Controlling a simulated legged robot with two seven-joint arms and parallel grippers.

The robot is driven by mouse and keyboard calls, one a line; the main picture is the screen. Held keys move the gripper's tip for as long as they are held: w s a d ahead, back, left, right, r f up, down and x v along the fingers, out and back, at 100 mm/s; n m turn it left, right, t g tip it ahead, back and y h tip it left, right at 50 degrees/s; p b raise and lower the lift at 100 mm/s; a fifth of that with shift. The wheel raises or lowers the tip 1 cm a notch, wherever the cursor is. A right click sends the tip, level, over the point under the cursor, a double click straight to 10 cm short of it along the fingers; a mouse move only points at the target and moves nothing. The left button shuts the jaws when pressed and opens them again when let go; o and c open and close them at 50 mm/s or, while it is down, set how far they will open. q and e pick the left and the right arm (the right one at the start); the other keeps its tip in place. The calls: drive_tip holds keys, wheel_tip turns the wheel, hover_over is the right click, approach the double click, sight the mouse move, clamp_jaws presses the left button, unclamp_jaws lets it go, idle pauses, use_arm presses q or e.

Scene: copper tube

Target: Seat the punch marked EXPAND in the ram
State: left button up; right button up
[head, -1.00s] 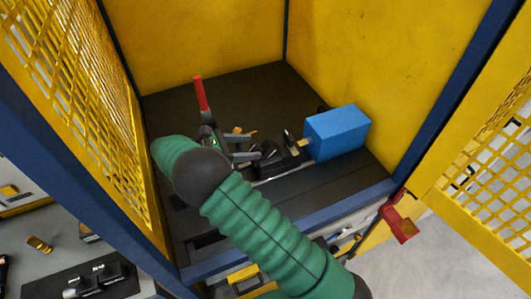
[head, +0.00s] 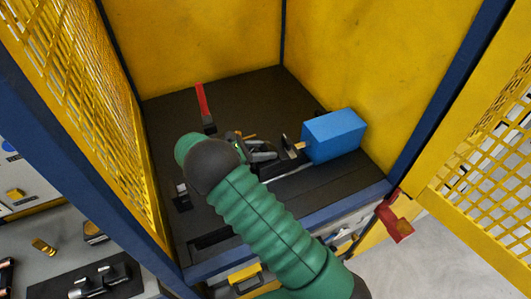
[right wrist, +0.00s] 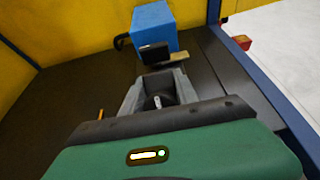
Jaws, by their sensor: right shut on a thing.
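My right gripper (head: 268,152) is inside the yellow cabinet, low over its dark floor, pointing toward the blue box (head: 334,136). In the right wrist view its two grey fingers (right wrist: 157,92) are closed around a dark piece with a light tip (right wrist: 157,101), likely the punch; no marking on it is readable. A dark block with a brass-coloured bar (right wrist: 172,62) sits in front of the blue box (right wrist: 153,26), likely the ram end. It also shows in the head view (head: 290,147). The held piece appears apart from this block. My left gripper is not in view.
A red lever (head: 203,103) stands behind my gripper. A small dark fixture (head: 182,197) is on the floor at left. Yellow mesh panels (head: 95,110) flank the opening. A black tray with metal pieces (head: 88,282) lies outside at lower left.

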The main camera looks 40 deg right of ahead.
drive_tip(key=shift+a, duration=0.1)
clamp_jaws()
idle(0.8)
